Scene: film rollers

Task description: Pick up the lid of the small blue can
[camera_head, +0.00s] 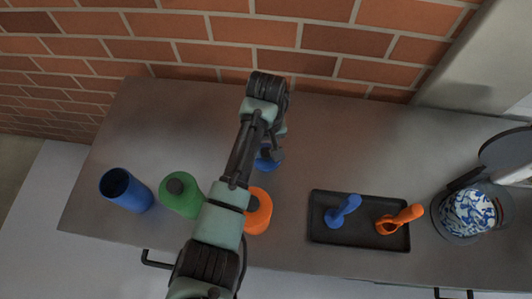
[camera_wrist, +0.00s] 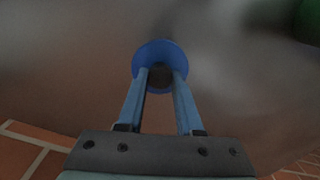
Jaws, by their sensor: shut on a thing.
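A small round blue thing with a dark knob, the lid of the small blue can (camera_wrist: 160,48), is at the fingertips of my gripper (camera_wrist: 162,74) in the wrist view. The two fingers are shut on the dark knob. In the head view the small blue can (camera_head: 266,163) shows partly behind my arm, towards the back of the counter. My arm hides much of it, and I cannot tell whether the lid is resting on the can or apart from it.
An open blue can (camera_head: 127,191), a green can (camera_head: 181,204) with a dark knob and an orange can (camera_head: 258,213) stand at the left and middle. A black tray (camera_head: 354,240) holds a blue and an orange tool. A patterned ball (camera_head: 468,213) sits right. Brick wall behind.

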